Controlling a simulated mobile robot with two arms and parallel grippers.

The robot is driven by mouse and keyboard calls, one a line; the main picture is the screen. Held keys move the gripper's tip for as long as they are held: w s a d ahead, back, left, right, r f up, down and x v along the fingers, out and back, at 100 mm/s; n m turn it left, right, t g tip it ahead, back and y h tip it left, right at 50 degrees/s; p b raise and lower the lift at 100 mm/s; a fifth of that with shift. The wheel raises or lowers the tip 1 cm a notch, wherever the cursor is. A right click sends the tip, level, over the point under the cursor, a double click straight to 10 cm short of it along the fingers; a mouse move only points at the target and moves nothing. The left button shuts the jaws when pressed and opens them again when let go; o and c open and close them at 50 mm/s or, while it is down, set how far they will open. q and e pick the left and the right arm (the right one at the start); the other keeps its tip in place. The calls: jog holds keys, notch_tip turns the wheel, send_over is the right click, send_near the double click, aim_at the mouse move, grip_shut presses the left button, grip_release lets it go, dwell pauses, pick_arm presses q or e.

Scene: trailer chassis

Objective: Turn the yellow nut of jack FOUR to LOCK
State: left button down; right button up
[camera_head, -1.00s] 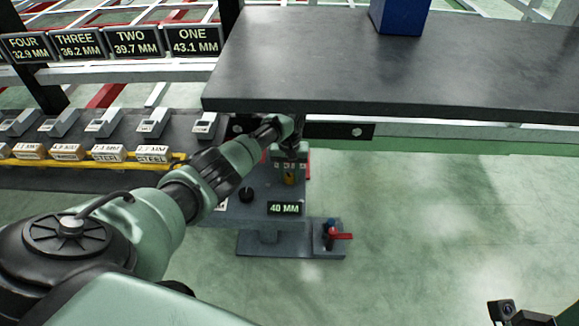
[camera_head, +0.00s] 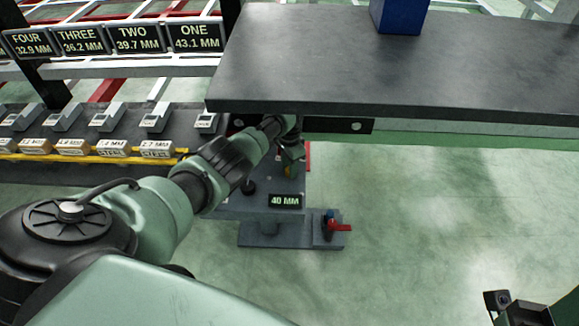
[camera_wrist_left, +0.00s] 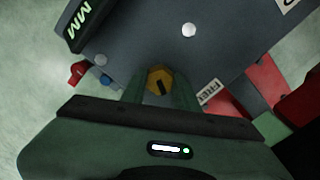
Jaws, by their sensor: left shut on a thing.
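The yellow nut (camera_wrist_left: 160,79) with a dark slot sits between the two fingertips of my left gripper (camera_wrist_left: 161,92) in the left wrist view. The gripper is shut on the nut. A white FREE label (camera_wrist_left: 210,92) lies just right of the fingers; I see no LOCK label. In the head view my left gripper (camera_head: 291,160) is at the jack under the dark tabletop's edge, partly hidden by my arm. A display reading 40 MM (camera_head: 285,201) is on the jack's grey base (camera_head: 262,232). Part of my right arm shows at the bottom right; its fingers cannot be made out.
A dark tabletop (camera_head: 390,80) with a blue block (camera_head: 400,12) overhangs the jack. A red-handled valve or lever (camera_head: 338,227) stands on the base's right end. Signs ONE (camera_head: 194,38) to FOUR (camera_head: 30,42) hang at left above labelled blocks. Green floor at right is clear.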

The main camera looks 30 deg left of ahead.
pick_arm(q)
jog(key=shift+m, duration=2)
jog(key=c, duration=1.1)
grip_release()
jog(key=shift+o, duration=0.2)
